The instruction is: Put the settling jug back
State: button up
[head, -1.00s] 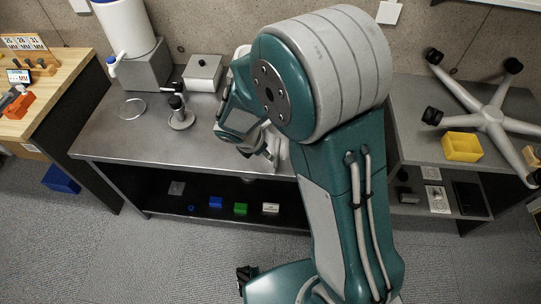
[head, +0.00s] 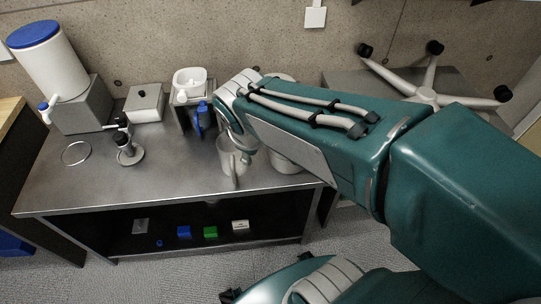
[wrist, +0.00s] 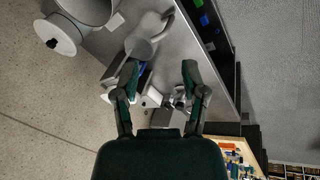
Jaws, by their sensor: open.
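A pale grey jug (head: 229,160) with a handle toward the front stands on the steel bench (head: 75,185), near its right part. In the wrist view the jug (wrist: 140,47) shows its round shape and curved handle just beyond the left fingertip. My gripper (wrist: 160,68) is open, with two fingers spread and nothing held between them. In the head view my forearm comes in from the right, and my gripper is close above and behind the jug, largely hidden. I cannot tell whether a finger touches the jug.
A wide pale vessel (head: 286,163) stands right of the jug, partly behind my arm. A stand with a white basin (head: 189,82) and a blue item (head: 202,118) are close behind left. A grey lidded box (head: 144,103) and white tank (head: 50,62) stand farther left.

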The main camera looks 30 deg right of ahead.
jog(key=s+r+m+t+y, duration=0.1)
jog(key=s+r+m+t, duration=0.1)
jog(key=s+r+m, duration=0.2)
jog(key=shift+s+d+r+m+y, duration=0.15)
jog(key=shift+s+d+m+y, duration=0.2)
jog(key=shift+s+m, duration=1.5)
jog(key=shift+w, duration=0.15)
